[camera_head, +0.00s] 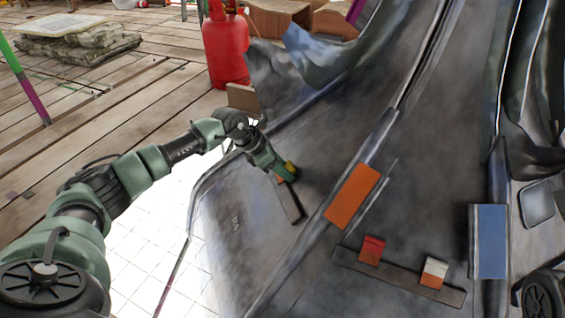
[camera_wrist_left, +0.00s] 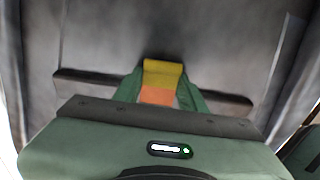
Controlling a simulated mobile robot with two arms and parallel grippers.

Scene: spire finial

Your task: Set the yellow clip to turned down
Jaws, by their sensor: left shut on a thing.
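The yellow clip (camera_head: 290,166) is a small tab on a dark strip (camera_head: 291,205) fixed to the sloping grey metal surface. My left gripper (camera_head: 283,172) reaches it from the upper left and is shut on it. In the left wrist view the yellow clip (camera_wrist_left: 163,74) shows between the green fingers (camera_wrist_left: 160,92), with an orange part below the yellow one. The dark strip runs out on both sides of the fingers there. The fingers hide part of the clip, and I cannot tell which way it is turned. My right gripper is not in view.
A red clip (camera_head: 371,250) and a white and orange clip (camera_head: 434,272) sit on another dark strip to the right. An orange plate (camera_head: 352,196) and a blue plate (camera_head: 490,241) lie on raised ribs. A red cylinder (camera_head: 225,50) stands behind on the planks.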

